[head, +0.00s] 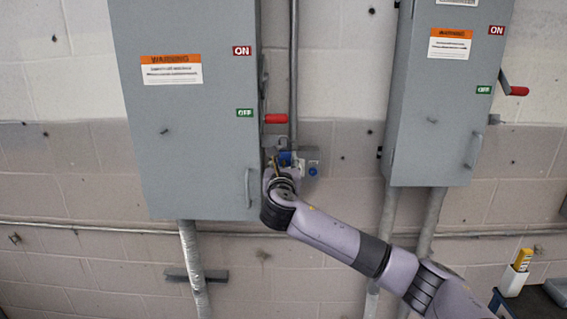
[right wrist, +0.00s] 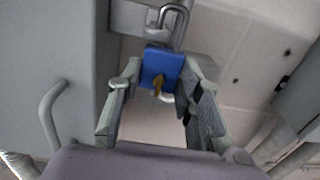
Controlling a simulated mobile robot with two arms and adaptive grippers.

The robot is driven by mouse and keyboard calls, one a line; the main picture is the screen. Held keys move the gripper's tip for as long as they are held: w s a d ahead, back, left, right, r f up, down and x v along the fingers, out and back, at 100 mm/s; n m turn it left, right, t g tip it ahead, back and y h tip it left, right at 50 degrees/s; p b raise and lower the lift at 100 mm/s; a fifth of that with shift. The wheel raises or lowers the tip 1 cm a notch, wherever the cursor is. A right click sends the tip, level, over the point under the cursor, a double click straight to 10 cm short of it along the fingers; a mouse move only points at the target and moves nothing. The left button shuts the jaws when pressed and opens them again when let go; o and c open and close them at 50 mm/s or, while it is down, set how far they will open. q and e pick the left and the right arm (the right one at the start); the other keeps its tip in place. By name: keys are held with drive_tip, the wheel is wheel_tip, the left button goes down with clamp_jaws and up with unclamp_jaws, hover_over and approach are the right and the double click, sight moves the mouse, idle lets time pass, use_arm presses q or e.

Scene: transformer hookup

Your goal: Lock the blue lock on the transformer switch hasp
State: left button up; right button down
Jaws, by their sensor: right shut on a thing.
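The blue lock (right wrist: 161,66) is upright between the fingers of my right gripper (right wrist: 163,78), which is shut on it. A brass-coloured key (right wrist: 158,86) sticks out of the lock's near face. The metal shackle (right wrist: 174,18) rises above the lock body at the grey hasp (right wrist: 138,16). I cannot tell whether the shackle is closed. In the head view the lock (head: 284,158) is small and partly hidden by my right gripper (head: 283,168). It is beside the left grey switch box (head: 195,120), below its red handle (head: 276,118), which sits level with the OFF label. My left gripper is not in view.
A second grey switch box (head: 425,110) with a red handle (head: 518,91) hangs at the right. A small plate with a blue round part (head: 312,171) is just right of my gripper. A vertical conduit (head: 293,70) runs close beside the left box.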

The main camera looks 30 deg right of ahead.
drive_tip(key=shift+f, duration=0.55)
drive_tip(key=c, duration=1.1)
unclamp_jaws()
drive_tip(key=shift+o, duration=0.2)
drive_tip(key=shift+s, duration=0.1)
drive_tip(key=shift+p+v, duration=0.4)
drive_tip(key=shift+v, duration=0.55)
drive_tip(key=p+v, duration=0.1)
drive_tip(key=v, duration=0.2)
